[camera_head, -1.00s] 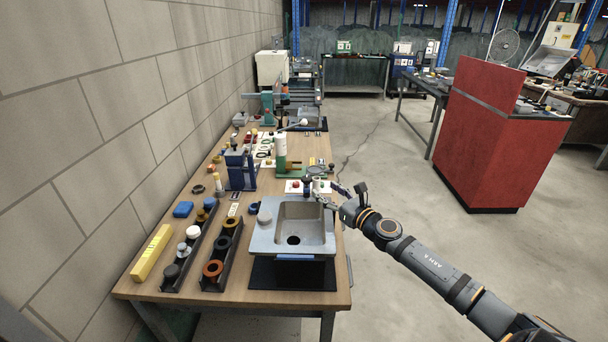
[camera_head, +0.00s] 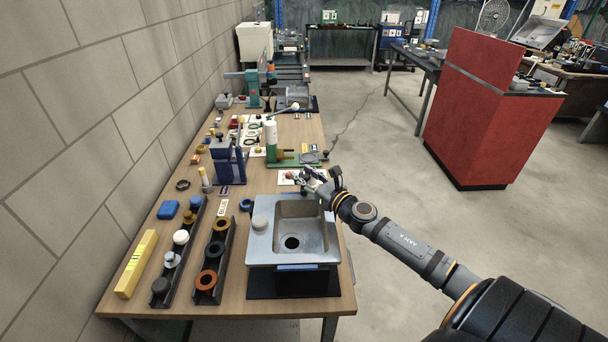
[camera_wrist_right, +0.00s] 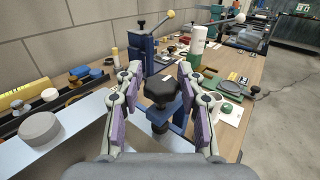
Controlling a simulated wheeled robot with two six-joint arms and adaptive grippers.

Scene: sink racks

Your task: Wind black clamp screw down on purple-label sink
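The near grey sink (camera_head: 262,249) stands at the table's front right, with a strip label (camera_head: 297,267) on its front that looks bluish from here. In the right wrist view, a black clamp knob (camera_wrist_right: 161,91) sits on a blue clamp (camera_wrist_right: 172,120) at the sink's back edge. My right gripper (camera_head: 312,178) is over that back edge. In the wrist view its fingers (camera_wrist_right: 159,84) are apart on either side of the knob, with a visible gap at each side. The clamp is mostly hidden in the head view. My left gripper is not in view.
A grey round cap (camera_head: 260,223) sits on the sink's left rim. Left are black racks (camera_head: 207,293) of coloured rings and caps, and a yellow bar (camera_head: 137,264). Behind stand a blue press (camera_head: 229,164) and a green-based press (camera_head: 272,140). The floor to the right is open.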

